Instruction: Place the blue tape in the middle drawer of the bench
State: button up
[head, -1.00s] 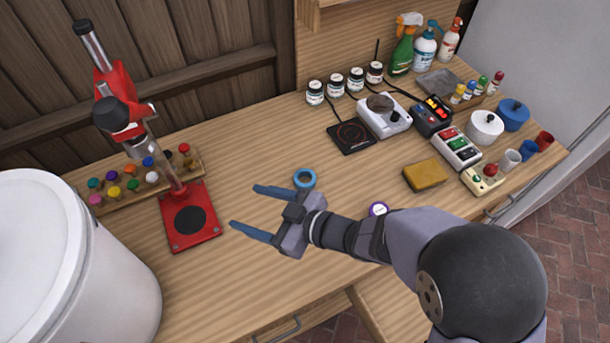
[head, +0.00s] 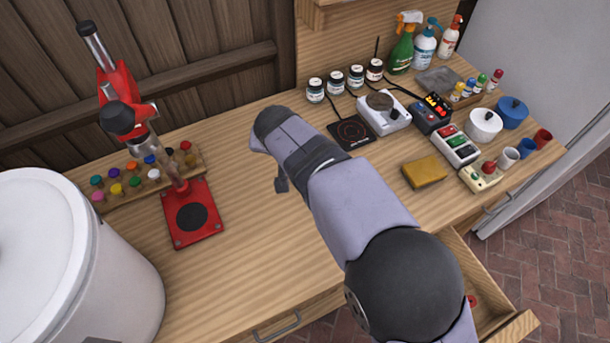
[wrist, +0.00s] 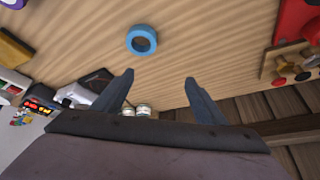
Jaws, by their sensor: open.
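The blue tape (wrist: 142,40) is a small ring lying on the wooden bench top in the wrist view. In the head view my arm hides it. My gripper (wrist: 160,76) is open, with nothing between its fingers. The tape is apart from the fingers, ahead of their tips and slightly to the left in the wrist view. In the head view my gripper is mostly hidden behind my wrist. The middle drawer (head: 512,328) is pulled open at the bench front, partly covered by my arm; a small red thing shows inside.
A red press (head: 192,215) and a paint rack stand at left, near a large white bin (head: 75,260). A purple roll (wrist: 18,3) shows at the wrist view's edge. The bench centre-left is clear.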

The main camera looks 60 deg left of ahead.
jog(key=shift+w+d+f+m+h+p, duration=0.4)
jog(key=shift+f+p, duration=0.25)
jog(key=shift+f, duration=0.7)
jog(key=shift+w+d+f+m+h+p, duration=0.3)
jog(key=shift+w+f+p, duration=0.3)
jog(key=shift+f, duration=0.8)
jog(key=shift+w+d+f+m+h+p, duration=0.3)
jog(key=shift+f+p, duration=0.4)
jog(key=shift+f, duration=0.65)
jog(key=shift+w+d, duration=0.1)
jog(key=shift+c, duration=0.6)
jog(key=c, duration=1.1)
jog(key=shift+r, duration=0.15)
notch_tip(320, 180, up, 10)
jog(key=b, duration=0.3)
